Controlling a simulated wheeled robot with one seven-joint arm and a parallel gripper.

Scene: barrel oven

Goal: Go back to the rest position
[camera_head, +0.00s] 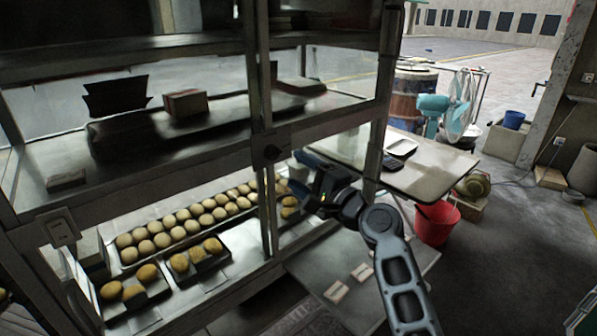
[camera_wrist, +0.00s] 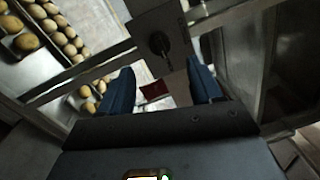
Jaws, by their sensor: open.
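My gripper (camera_wrist: 160,90) is open in the wrist view, with two dark blue fingers apart and nothing held between them. Beyond the fingers is a dark knob or latch (camera_wrist: 158,43) on a metal plate of the cabinet. In the head view my arm reaches up from the lower right, and its end is close to the glass cabinet (camera_head: 262,110) near the middle post. The fingertips are hard to make out there. I cannot tell whether the gripper touches the cabinet.
Trays of round buns (camera_head: 185,222) stand on the cabinet's lower shelf. The floor (camera_head: 530,245) at the right is mostly clear.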

